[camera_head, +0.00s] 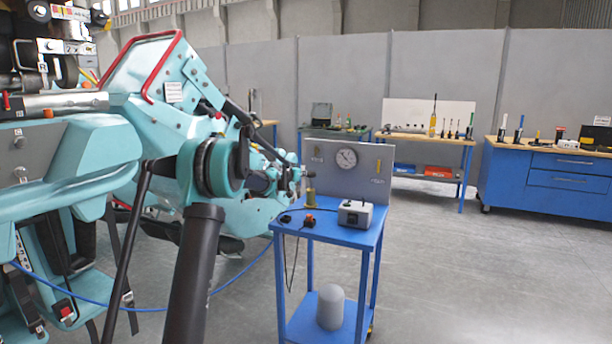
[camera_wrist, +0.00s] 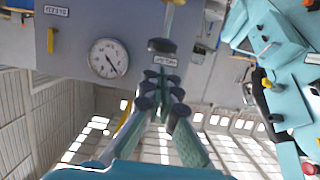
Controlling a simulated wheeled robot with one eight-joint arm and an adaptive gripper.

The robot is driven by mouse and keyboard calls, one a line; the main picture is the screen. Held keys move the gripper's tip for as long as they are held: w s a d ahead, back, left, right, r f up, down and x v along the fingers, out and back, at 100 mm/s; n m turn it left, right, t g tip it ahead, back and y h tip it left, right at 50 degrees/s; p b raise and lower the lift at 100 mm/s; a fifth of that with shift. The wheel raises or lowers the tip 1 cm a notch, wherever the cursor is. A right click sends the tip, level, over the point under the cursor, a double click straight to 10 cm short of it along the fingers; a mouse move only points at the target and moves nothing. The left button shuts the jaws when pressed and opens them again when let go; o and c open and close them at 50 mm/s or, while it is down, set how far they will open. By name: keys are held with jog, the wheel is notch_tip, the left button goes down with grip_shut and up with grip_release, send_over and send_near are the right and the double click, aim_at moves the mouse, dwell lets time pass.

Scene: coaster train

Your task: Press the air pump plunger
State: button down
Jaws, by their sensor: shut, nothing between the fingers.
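The air pump stands on a blue cart, its brass-coloured body (camera_head: 311,194) in front of a grey gauge panel. In the wrist view, which is turned upside down, its plunger shows as a pale rod (camera_wrist: 171,18) with a dark round knob (camera_wrist: 162,45). My gripper (camera_wrist: 161,77) is shut and empty, its dark fingertips close to the knob. I cannot tell whether they touch it. In the head view my gripper (camera_head: 287,180) is small and partly hidden by my arm, just left of the pump.
Open floor (camera_head: 450,270) lies right.

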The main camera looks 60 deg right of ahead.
jog(key=shift+v, duration=1)
dwell(0.9)
notch_tip(320, 180, up, 6)
jog(key=shift+f, duration=0.25)
send_over(309, 177)
notch_tip(309, 177, down, 2)
jog(key=shift+w+f, duration=0.1)
jog(key=shift+f, duration=2.15)
